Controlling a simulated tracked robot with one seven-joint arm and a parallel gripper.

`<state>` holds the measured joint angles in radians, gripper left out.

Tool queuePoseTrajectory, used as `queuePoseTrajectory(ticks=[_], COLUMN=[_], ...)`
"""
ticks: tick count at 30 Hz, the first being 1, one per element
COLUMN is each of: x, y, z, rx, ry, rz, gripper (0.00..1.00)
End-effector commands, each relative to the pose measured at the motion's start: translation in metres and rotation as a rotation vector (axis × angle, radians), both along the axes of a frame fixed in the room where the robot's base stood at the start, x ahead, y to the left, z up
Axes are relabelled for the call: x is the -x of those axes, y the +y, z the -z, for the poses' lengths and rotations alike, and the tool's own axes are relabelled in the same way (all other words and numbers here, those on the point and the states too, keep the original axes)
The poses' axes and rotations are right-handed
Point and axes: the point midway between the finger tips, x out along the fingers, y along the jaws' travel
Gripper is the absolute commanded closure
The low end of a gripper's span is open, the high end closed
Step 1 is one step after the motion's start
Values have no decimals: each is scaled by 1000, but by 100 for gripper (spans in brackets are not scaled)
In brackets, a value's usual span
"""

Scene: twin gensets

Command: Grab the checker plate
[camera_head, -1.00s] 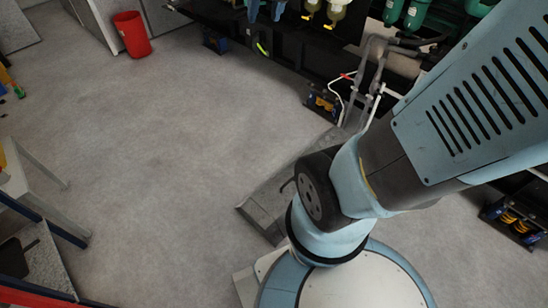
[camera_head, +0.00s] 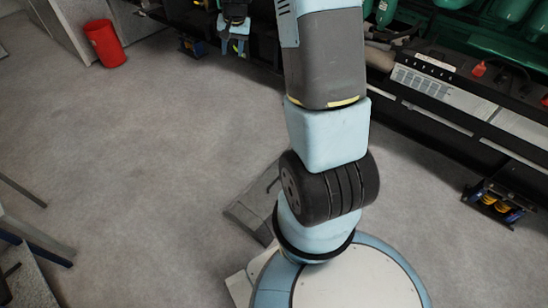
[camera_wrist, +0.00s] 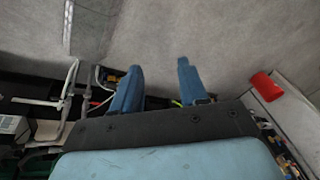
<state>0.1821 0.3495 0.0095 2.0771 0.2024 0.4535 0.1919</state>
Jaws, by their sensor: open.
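A flat grey plate that looks like the checker plate (camera_head: 246,212) lies on the floor behind my arm in the head view. My arm hides its right part, and its tread pattern is not clear. In the wrist view a darker grey panel (camera_wrist: 94,27) with a pale edge strip lies at the top left; it may be the same plate. My gripper (camera_head: 235,44) is at the top of the head view, well away from the plate. In the wrist view its two blue fingers (camera_wrist: 160,66) stand apart with nothing between them.
A red bin (camera_head: 105,43) stands at the far left and shows at right in the wrist view (camera_wrist: 266,86). Dark genset frames (camera_head: 440,115) with green parts run along the right and back. A grey-legged table (camera_head: 35,236) is at left. The middle floor is clear.

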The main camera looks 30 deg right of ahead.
Motion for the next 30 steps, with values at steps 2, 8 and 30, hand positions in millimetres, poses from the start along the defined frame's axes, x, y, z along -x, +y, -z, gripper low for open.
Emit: queuePoseTrajectory(ticks=[2, 8, 30], x=[-12, -36, -21], y=[-9, -30, -95], z=[30, 104, 419], rx=[-10, -31, -69], ry=[19, 53, 187], rz=[34, 118, 444], gripper=[57, 57, 57])
